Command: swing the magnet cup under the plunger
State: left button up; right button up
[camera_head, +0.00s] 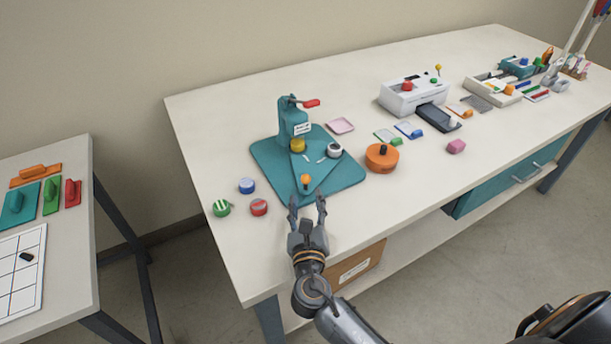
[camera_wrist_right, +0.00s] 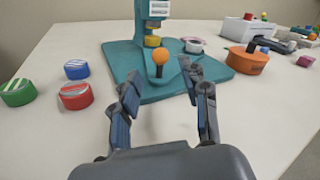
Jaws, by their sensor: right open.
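A teal badge press (camera_head: 293,116) with a red-tipped lever stands on a teal base plate (camera_head: 345,181). Its gold plunger (camera_head: 297,144) sits at the front of the column; it also shows in the wrist view (camera_wrist_right: 152,41). A teal swing plate (camera_head: 309,163) carries an orange knob (camera_head: 305,179) at its front end. A round white cup with a dark inside (camera_head: 334,150) sits to the right of the plunger, apart from it; it may be the magnet cup. My right gripper (camera_head: 307,199) is open and empty, just in front of the knob, with its fingers either side (camera_wrist_right: 162,82).
Blue, red and green-striped round parts (camera_head: 247,186) lie left of the base. An orange round box (camera_head: 381,158) with a black knob stands to the right. A side table (camera_head: 75,243) is at left.

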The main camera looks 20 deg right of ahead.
aim_at(306, 182)
jog(key=x, duration=0.6)
jog(key=shift+w+d, duration=0.15)
jog(key=shift+w, duration=0.1)
jog(key=shift+w+d, duration=0.1)
jog(key=shift+w, duration=0.25)
jog(key=shift+w+d+f, duration=0.1)
jog(key=shift+w+d, duration=0.05)
jog(key=shift+w, duration=0.15)
jog(key=shift+c, duration=0.7)
pick_arm(q)
jog(key=shift+w+d+r, duration=0.1)
jog(key=shift+w+r, duration=0.2)
jog(key=shift+w, duration=0.4)
pick_arm(e)
grip_shut()
